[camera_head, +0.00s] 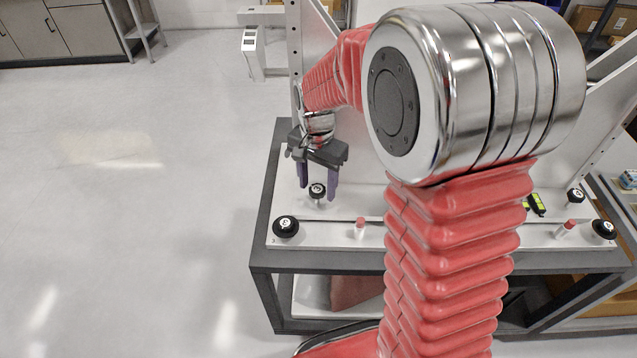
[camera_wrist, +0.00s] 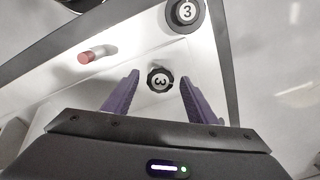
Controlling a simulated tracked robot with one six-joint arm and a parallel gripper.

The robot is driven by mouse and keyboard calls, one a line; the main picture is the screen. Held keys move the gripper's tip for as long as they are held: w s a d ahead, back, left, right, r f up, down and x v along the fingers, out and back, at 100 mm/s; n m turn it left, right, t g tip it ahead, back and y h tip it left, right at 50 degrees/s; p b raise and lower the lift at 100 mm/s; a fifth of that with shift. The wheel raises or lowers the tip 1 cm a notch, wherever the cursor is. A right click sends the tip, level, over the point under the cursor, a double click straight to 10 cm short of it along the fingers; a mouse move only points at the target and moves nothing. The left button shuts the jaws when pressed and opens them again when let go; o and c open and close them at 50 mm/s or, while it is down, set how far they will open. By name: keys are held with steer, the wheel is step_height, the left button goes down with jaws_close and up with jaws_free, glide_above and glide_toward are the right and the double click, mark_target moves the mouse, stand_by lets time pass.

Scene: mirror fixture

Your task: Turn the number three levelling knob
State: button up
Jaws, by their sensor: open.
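A small black knob (camera_head: 317,190) marked 3 stands on a silvery stem on the white fixture plate. The wrist view shows this knob (camera_wrist: 160,80) between my fingertips, with a gap on each side. My gripper (camera_head: 318,193) points down with its two purple fingers apart and empty. Whether the fingertips reach down to the knob's height is hard to tell. A larger black knob (camera_head: 285,226), also marked 3 in the wrist view (camera_wrist: 186,12), sits at the fixture's front left corner.
A red-capped pin (camera_head: 360,229) stands right of the larger knob. Another red-capped pin (camera_head: 568,226) and two black knobs (camera_head: 604,229) (camera_head: 575,195) are at the fixture's right end. A yellow-and-black item (camera_head: 536,204) lies nearby. My arm hides the middle. The floor at left is clear.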

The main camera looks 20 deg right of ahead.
steer(key=shift+c, duration=0.7)
steer(key=c, duration=0.9)
steer(key=shift+d, duration=0.15)
steer(key=shift+n, duration=0.3)
steer(key=shift+s+n, duration=0.1)
steer(key=shift+n, duration=2.5)
steer(key=shift+a, duration=0.2)
